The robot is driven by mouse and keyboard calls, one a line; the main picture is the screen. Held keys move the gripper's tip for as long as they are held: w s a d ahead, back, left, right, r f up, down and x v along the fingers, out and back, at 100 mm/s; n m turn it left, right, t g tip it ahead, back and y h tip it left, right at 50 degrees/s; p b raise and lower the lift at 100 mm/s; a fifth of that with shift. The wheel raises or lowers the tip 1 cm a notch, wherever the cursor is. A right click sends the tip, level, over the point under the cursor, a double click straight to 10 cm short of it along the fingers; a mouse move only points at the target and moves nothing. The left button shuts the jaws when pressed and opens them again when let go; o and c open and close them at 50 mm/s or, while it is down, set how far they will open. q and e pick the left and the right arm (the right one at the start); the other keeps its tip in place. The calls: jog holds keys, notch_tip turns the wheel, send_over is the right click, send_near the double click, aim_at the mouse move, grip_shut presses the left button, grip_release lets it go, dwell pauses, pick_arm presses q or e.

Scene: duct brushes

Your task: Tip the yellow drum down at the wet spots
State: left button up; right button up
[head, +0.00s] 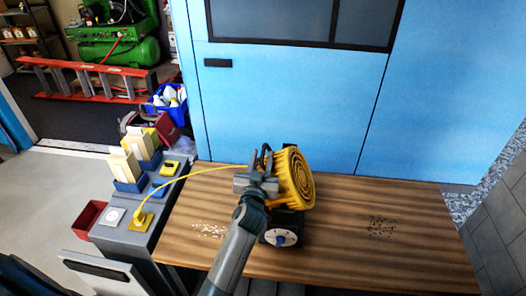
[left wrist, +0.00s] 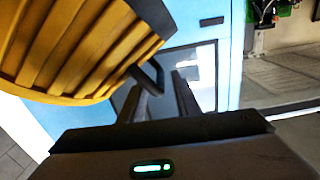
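The yellow drum (head: 293,180) is ribbed and round, with its ringed face turned to the right. It sits on a dark base with a round dial (head: 281,237) on the wooden tabletop. A black handle (head: 264,157) stands at its left side. My left gripper (head: 263,179) is at that side, by the handle. In the left wrist view the drum (left wrist: 75,45) fills the upper left, and the handle (left wrist: 153,76) reaches near my spread fingers. A pale speckled patch (head: 208,231) lies left of the drum, and a dark speckled patch (head: 380,226) lies right. My right gripper is out of view.
A yellow cord runs from the drum to a yellow plug (head: 140,221) on the grey side bench (head: 150,240), which holds blue bins. A blue wall (head: 290,100) stands behind the table (head: 340,250). The tabletop right of the drum is clear apart from the dark patch.

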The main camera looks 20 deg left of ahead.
pick_arm(q)
jog(key=shift+x, duration=1.05)
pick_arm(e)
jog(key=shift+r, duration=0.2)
pick_arm(q)
jog(key=shift+c, duration=0.2)
grip_shut()
jog(key=shift+d+r, duration=0.1)
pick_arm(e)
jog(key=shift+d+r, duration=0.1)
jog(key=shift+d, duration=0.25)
